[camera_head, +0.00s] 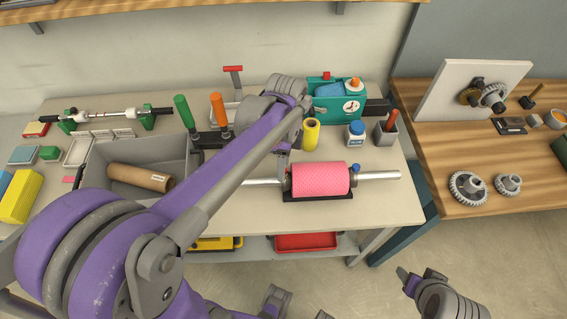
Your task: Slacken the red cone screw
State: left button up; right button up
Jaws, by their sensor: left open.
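A pink film roll (320,179) lies on a steel shaft (382,175) on the bench, with a dark support under it. A small blue screw knob (356,167) stands at the roll's right end. My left gripper (283,166) is open and points down at the roll's left end, over the shaft. A second spindle (110,114) with small red and white parts rests on green stands at the back left. My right gripper (421,277) is low at the right, away from the bench; its jaw opening is unclear.
A grey bin (188,160) with a cardboard core (140,177) stands left of the roll. A teal machine (334,103), yellow spool (310,134), white bottle (355,134) and tool cup (386,132) stand behind it. The bench front at right is clear.

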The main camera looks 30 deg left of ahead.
pick_arm(q)
grip_shut()
jog(key=shift+n, duration=0.3)
jog(key=n, duration=0.4)
jog(key=shift+n, duration=0.3)
jog(key=n, duration=0.5)
jog(key=shift+n, duration=0.3)
dwell(0.4)
grip_release()
